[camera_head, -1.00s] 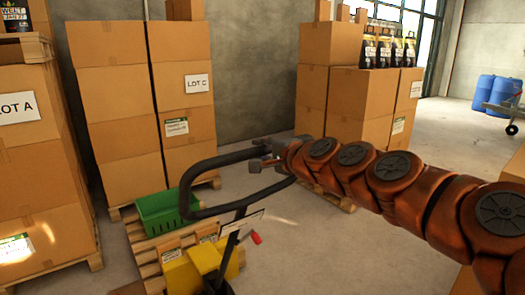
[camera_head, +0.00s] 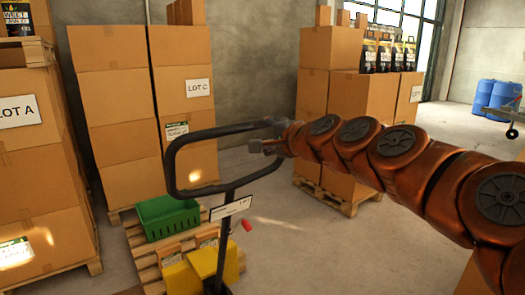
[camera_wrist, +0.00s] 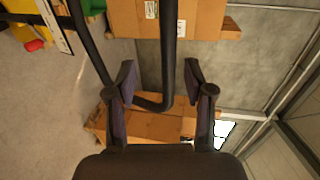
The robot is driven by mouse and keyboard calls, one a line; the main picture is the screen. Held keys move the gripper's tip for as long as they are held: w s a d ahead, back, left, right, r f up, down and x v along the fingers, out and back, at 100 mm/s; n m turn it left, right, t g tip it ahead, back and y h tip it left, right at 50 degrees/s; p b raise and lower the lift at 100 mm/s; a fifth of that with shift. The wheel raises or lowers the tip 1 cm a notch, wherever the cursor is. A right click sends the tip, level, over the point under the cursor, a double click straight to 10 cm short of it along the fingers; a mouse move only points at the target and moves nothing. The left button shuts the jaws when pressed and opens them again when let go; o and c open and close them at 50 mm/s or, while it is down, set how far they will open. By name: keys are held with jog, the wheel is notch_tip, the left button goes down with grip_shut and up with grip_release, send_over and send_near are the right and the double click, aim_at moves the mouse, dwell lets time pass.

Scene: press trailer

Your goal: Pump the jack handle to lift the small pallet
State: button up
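The jack handle (camera_head: 178,160) is a black loop on a shaft, with a white label plate below the loop. It rises from the yellow jack (camera_head: 217,262) at the lower middle of the head view. The small wooden pallet (camera_head: 143,252) is beside the jack, with a green crate (camera_head: 168,218) and small boxes on it. My gripper (camera_head: 270,146) is at the right end of the loop. In the wrist view my gripper (camera_wrist: 160,75) has its fingers wide apart, with the handle bar (camera_wrist: 169,55) showing between them. Contact with the bar cannot be told.
Stacked cartons marked LOT A (camera_head: 30,150) and LOT C (camera_head: 125,110) stand on pallets at left and behind. Another carton stack (camera_head: 340,110) stands behind my arm. Blue barrels (camera_head: 497,95) are far right. Clear floor (camera_head: 275,220) lies right of the jack.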

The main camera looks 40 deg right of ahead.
notch_tip(320, 180, up, 5)
dwell(0.4)
dwell(0.5)
